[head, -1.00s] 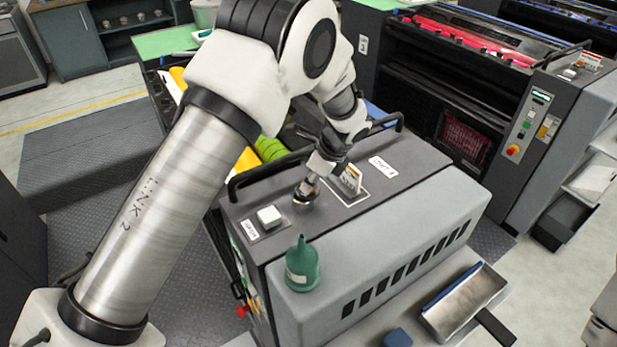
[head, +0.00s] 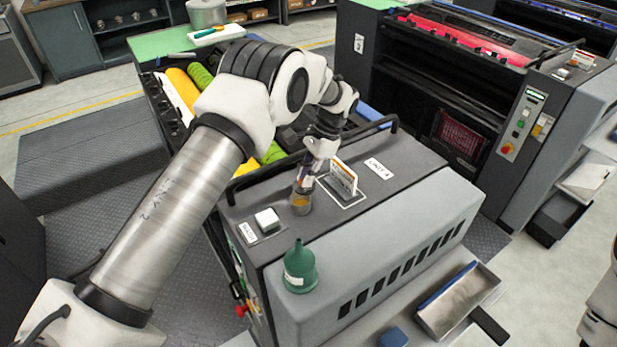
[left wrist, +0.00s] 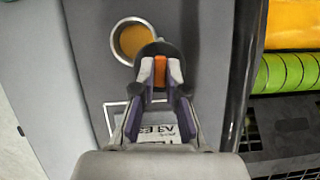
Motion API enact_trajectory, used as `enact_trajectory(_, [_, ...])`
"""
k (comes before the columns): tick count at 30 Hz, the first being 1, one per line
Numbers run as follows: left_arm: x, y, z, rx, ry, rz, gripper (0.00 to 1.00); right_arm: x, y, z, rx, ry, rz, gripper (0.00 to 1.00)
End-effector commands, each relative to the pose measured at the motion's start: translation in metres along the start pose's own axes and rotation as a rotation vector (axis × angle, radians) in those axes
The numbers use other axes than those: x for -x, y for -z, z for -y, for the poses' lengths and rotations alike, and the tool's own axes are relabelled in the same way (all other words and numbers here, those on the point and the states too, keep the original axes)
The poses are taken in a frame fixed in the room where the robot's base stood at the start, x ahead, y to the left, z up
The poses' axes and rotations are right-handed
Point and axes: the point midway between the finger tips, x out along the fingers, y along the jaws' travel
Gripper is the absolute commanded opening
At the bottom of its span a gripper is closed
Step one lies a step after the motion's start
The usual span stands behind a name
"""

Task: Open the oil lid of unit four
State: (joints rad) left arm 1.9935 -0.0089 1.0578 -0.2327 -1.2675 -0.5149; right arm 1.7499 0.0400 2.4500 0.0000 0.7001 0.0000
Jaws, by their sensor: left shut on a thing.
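Unit four (head: 400,180) is a grey machine with a label on its dark top that seems to read unit 4. On that top is a round oil opening (head: 300,205) with a metal rim. In the left wrist view the opening (left wrist: 135,40) shows amber inside. A dark round lid (left wrist: 150,49) stands tilted at the rim, partly overlapping it. My left gripper (head: 303,187) is shut on the lid's orange tab (left wrist: 160,70); its fingers hide part of the lid. My right gripper is not in view.
A card in a frame (head: 343,178) stands close beside the gripper. A white button (head: 267,219) and a green funnel (head: 300,268) are nearer the front. A black rail (head: 265,172) runs along the unit's back edge. An open tray (head: 462,300) lies at lower right.

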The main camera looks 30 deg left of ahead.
Motion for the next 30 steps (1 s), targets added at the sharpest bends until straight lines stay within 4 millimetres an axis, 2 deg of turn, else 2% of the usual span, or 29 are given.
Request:
enact_trajectory(12, [-0.0013,-0.0015,0.0091,0.227,-0.096,0.001,0.00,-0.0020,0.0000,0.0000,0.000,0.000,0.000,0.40])
enact_trajectory(30, [-0.0022,-0.0019,0.0098,0.269,-0.114,0.003,0.00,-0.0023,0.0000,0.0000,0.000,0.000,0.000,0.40])
